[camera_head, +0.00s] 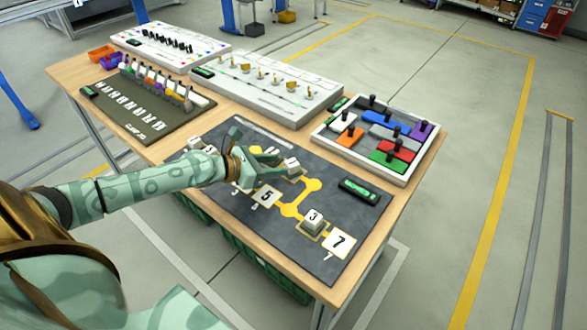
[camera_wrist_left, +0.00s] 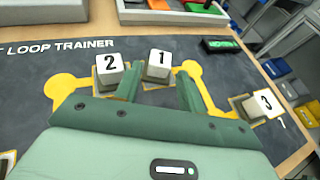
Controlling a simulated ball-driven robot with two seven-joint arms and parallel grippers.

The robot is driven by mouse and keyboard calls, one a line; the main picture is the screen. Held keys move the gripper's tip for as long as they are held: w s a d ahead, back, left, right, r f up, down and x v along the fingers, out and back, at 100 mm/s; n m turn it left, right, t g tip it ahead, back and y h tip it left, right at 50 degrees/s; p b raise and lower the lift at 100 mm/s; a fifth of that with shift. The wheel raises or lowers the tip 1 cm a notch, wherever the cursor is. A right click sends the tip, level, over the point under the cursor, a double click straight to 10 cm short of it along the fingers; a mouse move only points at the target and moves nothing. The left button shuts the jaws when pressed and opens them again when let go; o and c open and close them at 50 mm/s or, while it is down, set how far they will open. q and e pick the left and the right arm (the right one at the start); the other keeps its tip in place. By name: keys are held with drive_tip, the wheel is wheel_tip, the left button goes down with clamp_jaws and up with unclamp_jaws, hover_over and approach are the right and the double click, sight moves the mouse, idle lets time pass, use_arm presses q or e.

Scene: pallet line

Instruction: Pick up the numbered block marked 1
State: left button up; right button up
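The white block marked 1 (camera_wrist_left: 158,66) stands upright on the dark loop trainer board (camera_wrist_left: 40,65); in the head view it is the block (camera_head: 292,164) just past my left gripper. My left gripper (camera_head: 268,157) is open over the board. In the left wrist view its green fingers (camera_wrist_left: 160,80) are spread, with block 1 showing between their tips; contact is not visible. Block 2 (camera_wrist_left: 108,72) stands close to the left finger, on its outer side. Block 3 (camera_wrist_left: 263,104) is farther right, and also shows in the head view (camera_head: 313,221). My right gripper is not in view.
Yellow tracks (camera_head: 312,187) and number squares such as 5 (camera_head: 265,196) and 7 (camera_head: 338,241) mark the board. A green-lit box (camera_head: 359,191) lies on its right side. A tray of coloured knobbed pieces (camera_head: 343,147) and a white panel (camera_head: 225,83) stand behind.

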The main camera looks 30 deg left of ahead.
sight(287, 165)
use_arm(q)
drive_tip(key=b+x, duration=0.1)
drive_tip(key=x, duration=0.6)
drive_tip(key=shift+f, duration=0.2)
drive_tip(key=shift+c, duration=0.3)
drive_tip(key=c, duration=0.7)
